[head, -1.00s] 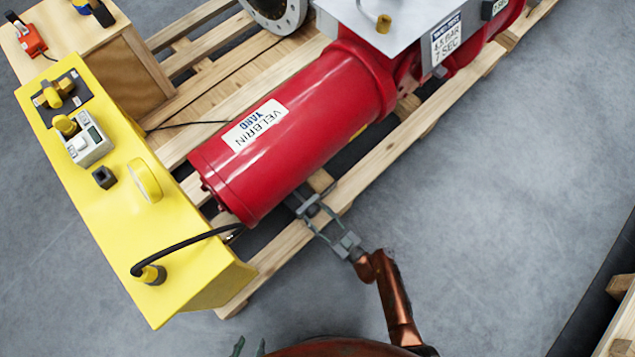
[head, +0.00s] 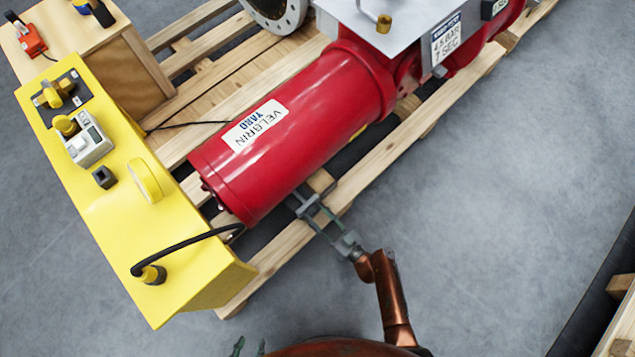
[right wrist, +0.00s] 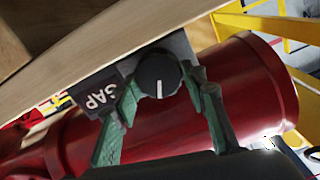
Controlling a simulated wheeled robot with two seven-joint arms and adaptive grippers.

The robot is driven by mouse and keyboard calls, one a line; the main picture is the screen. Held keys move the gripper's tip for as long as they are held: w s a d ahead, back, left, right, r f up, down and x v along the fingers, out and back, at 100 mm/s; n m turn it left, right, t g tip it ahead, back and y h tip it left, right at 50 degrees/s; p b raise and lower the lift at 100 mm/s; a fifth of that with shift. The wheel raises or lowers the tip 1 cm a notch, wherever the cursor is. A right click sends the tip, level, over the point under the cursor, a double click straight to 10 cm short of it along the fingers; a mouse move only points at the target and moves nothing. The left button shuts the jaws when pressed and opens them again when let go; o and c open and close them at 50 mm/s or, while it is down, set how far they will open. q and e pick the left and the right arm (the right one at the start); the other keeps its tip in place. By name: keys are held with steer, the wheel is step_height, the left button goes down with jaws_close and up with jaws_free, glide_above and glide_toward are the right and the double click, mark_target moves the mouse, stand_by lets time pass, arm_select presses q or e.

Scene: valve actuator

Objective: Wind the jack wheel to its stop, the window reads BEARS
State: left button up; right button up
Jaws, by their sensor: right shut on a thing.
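A black jack wheel (right wrist: 158,72) with a white pointer line shows in the right wrist view, beside the red cylinder. A dark plate (right wrist: 100,97) next to it reads GAP, with part of it hidden by a finger. My right gripper (right wrist: 168,82) is shut on the wheel, with its green fingers on either side. In the head view, my right gripper (head: 312,207) reaches under the near side of the red cylinder (head: 285,140). The wheel cannot be made out there.
The cylinder lies over a wooden pallet (head: 420,130). A yellow bench (head: 120,230) with knobs, a small meter (head: 90,145) and a black hose (head: 190,240) stands at the left. Grey floor at the right is clear up to another pallet at the edge.

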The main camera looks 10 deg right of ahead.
steer(key=shift+f+m, duration=0.1)
steer(key=shift+m, duration=2)
steer(key=shift+s, duration=0.1)
steer(key=o, duration=1.2)
steer(key=shift+c, duration=0.2)
steer(key=shift+d, duration=0.1)
